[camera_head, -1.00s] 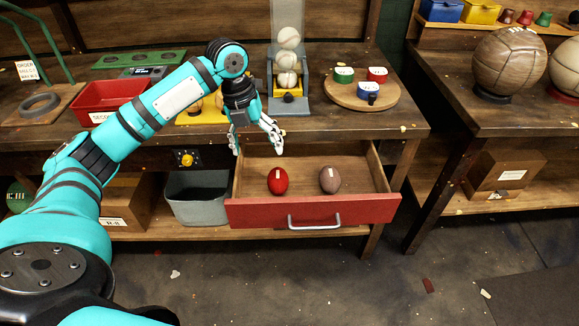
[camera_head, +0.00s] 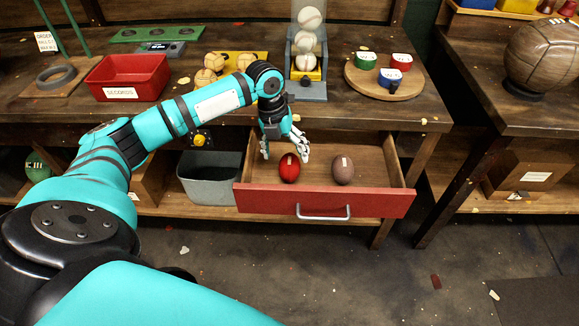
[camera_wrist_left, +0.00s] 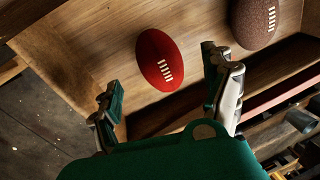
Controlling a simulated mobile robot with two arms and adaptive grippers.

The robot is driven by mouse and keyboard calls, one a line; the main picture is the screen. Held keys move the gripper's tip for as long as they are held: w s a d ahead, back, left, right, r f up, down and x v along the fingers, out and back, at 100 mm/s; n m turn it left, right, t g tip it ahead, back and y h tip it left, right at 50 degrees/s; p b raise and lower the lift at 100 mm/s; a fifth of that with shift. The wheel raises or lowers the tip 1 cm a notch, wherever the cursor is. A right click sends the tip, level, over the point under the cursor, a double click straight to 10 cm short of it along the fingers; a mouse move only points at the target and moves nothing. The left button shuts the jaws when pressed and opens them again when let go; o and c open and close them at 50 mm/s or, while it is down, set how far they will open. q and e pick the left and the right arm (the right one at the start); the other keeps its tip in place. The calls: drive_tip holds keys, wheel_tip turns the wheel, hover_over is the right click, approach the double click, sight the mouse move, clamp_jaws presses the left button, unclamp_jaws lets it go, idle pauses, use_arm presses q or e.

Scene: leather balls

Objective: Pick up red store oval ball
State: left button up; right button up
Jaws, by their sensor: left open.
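The red oval ball (camera_head: 289,168) with white lacing lies on the floor of an open red-fronted drawer (camera_head: 325,203), toward its left side. It also shows in the left wrist view (camera_wrist_left: 160,59). A brown oval ball (camera_head: 343,170) lies to its right in the same drawer and is partly cut off in the left wrist view (camera_wrist_left: 253,22). My left gripper (camera_head: 285,156) points down just above and behind the red ball. Its fingers are apart and empty, and in the left wrist view (camera_wrist_left: 163,98) the red ball appears beyond the gap between them. My right gripper is not seen.
A grey bin (camera_head: 211,178) stands left of the drawer. On the bench above are a red tray (camera_head: 128,78), a yellow ball holder (camera_head: 237,62), a dispenser of white balls (camera_head: 307,60) and a round board (camera_head: 361,86) with cups.

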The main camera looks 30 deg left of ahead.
sight(287, 159)
use_arm(q)
drive_tip(key=shift+f, duration=0.4)
drive_tip(key=f, duration=0.3)
drive_tip(key=shift+w+d+f, duration=0.1)
drive_tip(key=shift+d+f, duration=0.2)
drive_tip(key=shift+d, duration=0.1)
drive_tip(key=shift+d+f, duration=0.1)
drive_tip(key=shift+f, duration=0.25)
drive_tip(key=c, duration=1.3)
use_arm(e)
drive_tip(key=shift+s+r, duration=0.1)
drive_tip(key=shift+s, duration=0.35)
